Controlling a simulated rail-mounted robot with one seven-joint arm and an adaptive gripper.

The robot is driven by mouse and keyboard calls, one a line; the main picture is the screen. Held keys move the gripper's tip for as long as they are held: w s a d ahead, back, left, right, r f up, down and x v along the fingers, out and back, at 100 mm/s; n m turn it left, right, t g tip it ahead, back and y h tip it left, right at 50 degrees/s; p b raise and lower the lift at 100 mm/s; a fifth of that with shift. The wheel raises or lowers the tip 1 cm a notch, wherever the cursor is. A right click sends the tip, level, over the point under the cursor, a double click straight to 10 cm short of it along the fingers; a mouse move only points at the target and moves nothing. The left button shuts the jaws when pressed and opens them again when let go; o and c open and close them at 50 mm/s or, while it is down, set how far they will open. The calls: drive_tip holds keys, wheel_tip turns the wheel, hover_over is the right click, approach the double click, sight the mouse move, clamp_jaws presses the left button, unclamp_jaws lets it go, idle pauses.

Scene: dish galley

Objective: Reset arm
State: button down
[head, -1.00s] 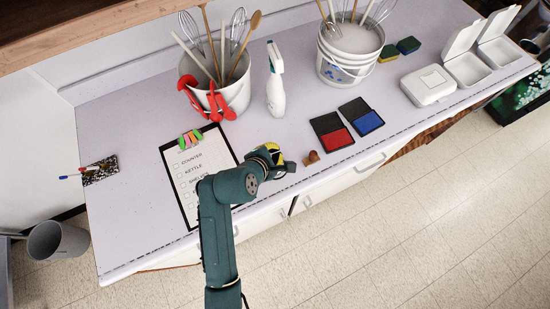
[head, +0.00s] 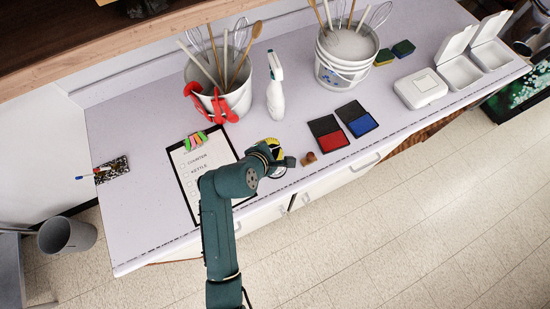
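My arm (head: 222,225) reaches up from the bottom of the head view to the front edge of the counter (head: 140,225). My gripper (head: 275,152) is at its end, above the counter near the right side of the clipboard (head: 190,185). The wrist largely hides the gripper, and its fingers cannot be made out. A small brown stamp (head: 309,157) stands just right of the gripper, apart from it in the picture. Whether the gripper holds anything is hidden.
A red ink pad (head: 333,140) and a blue one (head: 361,125) lie open to the right. Behind are a utensil bucket (head: 238,98), a spray bottle (head: 275,95) and stacked buckets (head: 345,72). White takeout boxes (head: 420,88) stand at right. The counter's left part is mostly clear.

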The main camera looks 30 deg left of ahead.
idle(0.5)
drive_tip(key=w+d+r+m+t+h+p, duration=0.1)
drive_tip(key=w+d+r+m+t+p, duration=0.15)
drive_tip(key=d+r, duration=0.55)
drive_tip(key=w+d+r+m+t+p, duration=0.1)
drive_tip(key=d+r+m, duration=0.35)
drive_tip(key=r, duration=0.75)
drive_tip(key=w+d+r+m+t+h+p, duration=0.1)
drive_tip(key=w+d+r+m+t+p, duration=0.15)
drive_tip(key=d+r, duration=0.65)
drive_tip(key=s+r+m+t+y, duration=0.1)
drive_tip(key=s+r+m+t, duration=0.2)
drive_tip(key=r, duration=0.9)
drive_tip(key=s+r+m+t+y, duration=0.1)
drive_tip(key=s+r+m+t, duration=0.3)
drive_tip(key=s+r+m, duration=0.5)
wheel_tip(320, 180, up, 4)
drive_tip(key=m, duration=0.5)
drive_tip(key=shift+a+p, duration=0.3)
drive_tip(key=shift+p, duration=0.05)
drive_tip(key=shift+m, duration=0.25)
